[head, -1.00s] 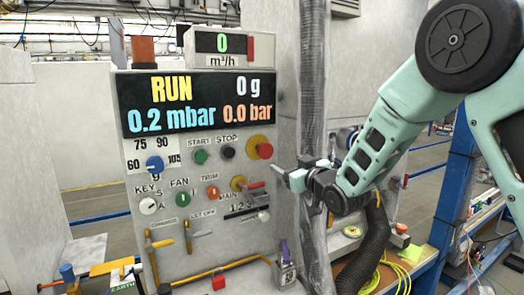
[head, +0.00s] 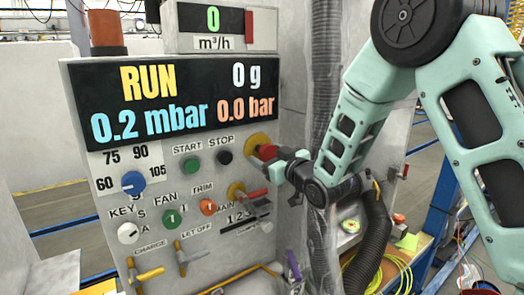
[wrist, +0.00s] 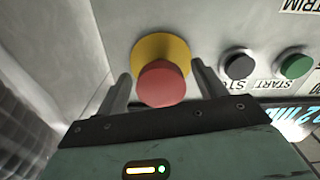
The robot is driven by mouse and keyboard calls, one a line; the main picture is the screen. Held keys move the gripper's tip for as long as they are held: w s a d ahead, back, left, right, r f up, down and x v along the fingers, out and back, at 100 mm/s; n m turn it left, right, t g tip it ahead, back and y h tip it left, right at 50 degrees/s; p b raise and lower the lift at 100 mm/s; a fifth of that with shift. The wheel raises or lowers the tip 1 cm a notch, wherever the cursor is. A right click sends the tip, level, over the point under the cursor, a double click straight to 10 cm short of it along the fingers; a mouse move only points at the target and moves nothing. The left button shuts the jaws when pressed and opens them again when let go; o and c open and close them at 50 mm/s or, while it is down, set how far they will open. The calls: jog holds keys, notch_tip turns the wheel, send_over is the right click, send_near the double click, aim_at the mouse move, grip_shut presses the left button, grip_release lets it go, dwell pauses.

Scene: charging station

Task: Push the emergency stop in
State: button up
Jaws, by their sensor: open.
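The emergency stop is a red mushroom button (head: 266,152) on a yellow round base (head: 257,141), at the right side of the panel in the head view. In the wrist view the red button (wrist: 161,84) stands out from its yellow base (wrist: 160,50). My gripper (wrist: 160,90) is open, with one finger on each side of the red button. No contact between fingers and button can be made out. In the head view my gripper (head: 278,164) is right at the button and partly hides it.
The black STOP button (head: 224,158) and green START button (head: 192,165) sit to the left of the emergency stop. A red-handled MAIN switch (head: 238,192) is just below. A grey ribbed column (head: 335,100) and a black hose (head: 373,240) stand to the right.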

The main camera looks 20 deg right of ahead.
jog(key=c, duration=1.4)
jog(key=shift+w+a+f+b, duration=0.1)
jog(key=shift+w+a+b, duration=0.15)
jog(key=shift+w+b, duration=0.55)
jog(key=shift+r, duration=0.2)
jog(key=o, duration=1.4)
